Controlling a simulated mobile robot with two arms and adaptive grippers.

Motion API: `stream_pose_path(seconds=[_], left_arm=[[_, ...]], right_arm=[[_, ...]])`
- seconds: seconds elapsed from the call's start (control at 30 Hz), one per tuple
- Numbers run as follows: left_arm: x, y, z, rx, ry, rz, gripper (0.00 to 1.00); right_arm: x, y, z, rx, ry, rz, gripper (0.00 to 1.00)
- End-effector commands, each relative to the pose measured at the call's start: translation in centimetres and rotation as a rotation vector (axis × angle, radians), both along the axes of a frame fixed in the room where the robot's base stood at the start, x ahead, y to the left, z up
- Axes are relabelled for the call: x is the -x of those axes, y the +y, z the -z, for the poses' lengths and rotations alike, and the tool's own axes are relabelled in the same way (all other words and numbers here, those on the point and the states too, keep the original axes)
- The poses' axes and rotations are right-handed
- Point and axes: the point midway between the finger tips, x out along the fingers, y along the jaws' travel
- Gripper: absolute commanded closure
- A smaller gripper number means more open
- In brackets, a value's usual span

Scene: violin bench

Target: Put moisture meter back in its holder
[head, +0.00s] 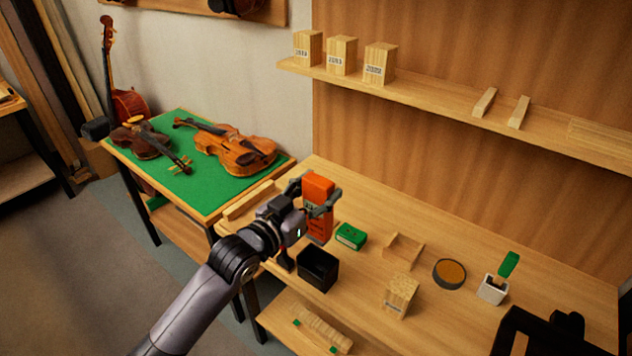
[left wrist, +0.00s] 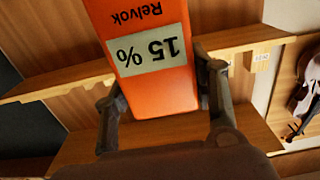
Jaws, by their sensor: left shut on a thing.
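The moisture meter is an orange block (head: 318,192), upright above the bench in the head view. In the left wrist view the meter (left wrist: 150,75) fills the upper middle, with a pale label reading "15 %" and "Relvok" upside down. My left gripper (head: 317,200) is shut on it, one finger on each side; the fingers also show in the left wrist view (left wrist: 162,95). An open black box (head: 317,268), possibly the holder, stands on the bench just below the gripper and looks empty.
On the bench (head: 365,225) are a green box (head: 351,236), a wooden cradle (head: 403,250), a wooden block (head: 401,295), a round tin (head: 449,274) and a white cup (head: 493,289). A dark shape (head: 545,335) fills the lower right. A shelf (head: 440,103) runs above.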

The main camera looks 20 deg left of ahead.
Motion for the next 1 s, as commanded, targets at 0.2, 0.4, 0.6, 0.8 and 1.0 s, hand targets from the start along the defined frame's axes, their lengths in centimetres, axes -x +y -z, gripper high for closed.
stream_pose_path(seconds=[0.2, 0.4, 0.6, 0.8, 1.0], left_arm=[[0.0, 0.0, -0.1, 0.0, -0.002, 0.0, 1.0], [0.0, 0.0, 0.3, 0.0, -0.001, 0.0, 1.0], [0.0, 0.0, 2.5, 0.0, 0.001, 0.0, 1.0], [0.0, 0.0, 4.4, 0.0, -0.001, 0.0, 1.0], [0.0, 0.0, 6.3, 0.0, -0.001, 0.0, 1.0]], right_arm=[[0.0, -0.8, 0.0, 0.01, 0.001, 0.002, 0.5], [0.0, -0.9, -0.3, 0.011, 0.002, 0.002, 0.5], [0.1, -0.4, 1.2, 0.004, 0.002, 0.001, 0.5], [0.1, 0.5, 2.4, -0.006, 0.002, 0.001, 0.5], [0.1, 0.6, 3.5, -0.007, 0.002, 0.0, 0.5]])
